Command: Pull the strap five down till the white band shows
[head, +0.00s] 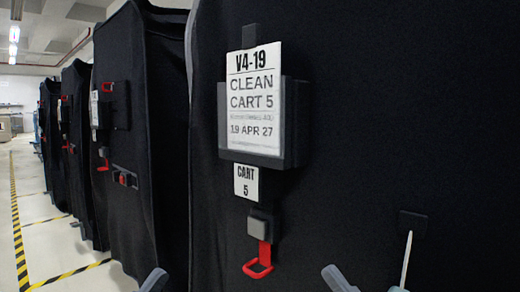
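The black cover of cart 5 (345,150) fills the right of the head view. A small tag reading "CART 5" (246,182) hangs below its larger label. Under the tag, a short dark strap with a grey block (260,226) ends in a red open loop (258,262). No white band shows on this strap. A blue-grey tip of my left gripper (155,280) shows at the bottom edge, left of and below the loop. A blue-grey tip of my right gripper (339,279) shows at the bottom, right of the loop. Both appear apart from the strap; the rest of each is out of frame.
A label reading "CLEAN CART 5" (255,98) sits in a dark holder above. At right, a thin white rod (406,258) hangs below a black patch (413,223). More covered carts (140,135) line up at left, beside an open floor aisle (35,215).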

